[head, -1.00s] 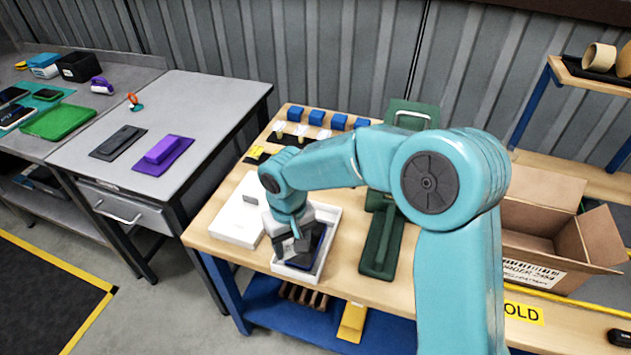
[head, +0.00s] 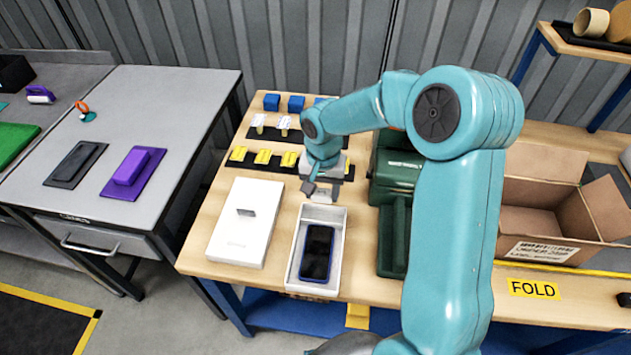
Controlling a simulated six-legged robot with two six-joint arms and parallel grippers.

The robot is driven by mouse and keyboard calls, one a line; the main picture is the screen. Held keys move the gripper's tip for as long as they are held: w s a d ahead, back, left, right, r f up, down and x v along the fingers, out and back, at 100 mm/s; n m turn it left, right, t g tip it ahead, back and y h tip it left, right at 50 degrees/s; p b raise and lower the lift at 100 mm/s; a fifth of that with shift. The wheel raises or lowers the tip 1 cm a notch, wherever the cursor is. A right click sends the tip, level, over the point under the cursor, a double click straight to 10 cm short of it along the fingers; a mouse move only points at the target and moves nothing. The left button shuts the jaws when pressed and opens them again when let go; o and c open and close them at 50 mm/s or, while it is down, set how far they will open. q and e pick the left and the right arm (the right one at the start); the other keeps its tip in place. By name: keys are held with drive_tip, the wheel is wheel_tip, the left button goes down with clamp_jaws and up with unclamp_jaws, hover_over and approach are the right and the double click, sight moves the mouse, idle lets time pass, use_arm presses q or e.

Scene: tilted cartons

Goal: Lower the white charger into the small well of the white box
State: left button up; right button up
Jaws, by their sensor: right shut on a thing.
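The open white box (head: 338,262) stands on the wooden bench with a dark blue phone (head: 317,253) lying in its large well. The small well at its far end is partly covered by my right gripper and hard to make out. My right gripper (head: 320,192) points down just over the far end of the box. It is shut on the white charger, which is mostly hidden by the fingers, so I cannot tell its exact tilt or height. My left gripper is not in view.
A white lid (head: 240,228) lies left of the box. Behind stand yellow pieces (head: 263,157) on a black strip, white pieces (head: 284,124) and blue blocks (head: 296,103). A green case (head: 393,232) is close on the right, with an open carton (head: 545,222) beyond.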

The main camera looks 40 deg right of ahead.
drive_tip(key=shift+d+f, duration=0.15)
drive_tip(key=shift+d, duration=0.1)
drive_tip(key=shift+d+f, duration=0.15)
drive_tip(key=shift+f, duration=0.1)
drive_tip(key=shift+f+b, duration=0.3)
drive_tip(key=shift+b, duration=0.1)
drive_tip(key=shift+s+a+f+b, duration=0.15)
drive_tip(key=shift+a+f+b, duration=0.15)
drive_tip(key=shift+f+b, duration=0.25)
wheel_tip(320, 180, down, 4)
drive_tip(key=shift+d+b, duration=0.1)
drive_tip(key=shift+b, duration=1.05)
drive_tip(key=shift+f, duration=0.25)
drive_tip(key=shift+f+b, duration=0.3)
drive_tip(key=shift+f, duration=0.05)
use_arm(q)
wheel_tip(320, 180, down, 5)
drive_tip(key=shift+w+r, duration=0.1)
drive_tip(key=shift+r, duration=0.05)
use_arm(e)
drive_tip(key=shift+r, duration=0.1)
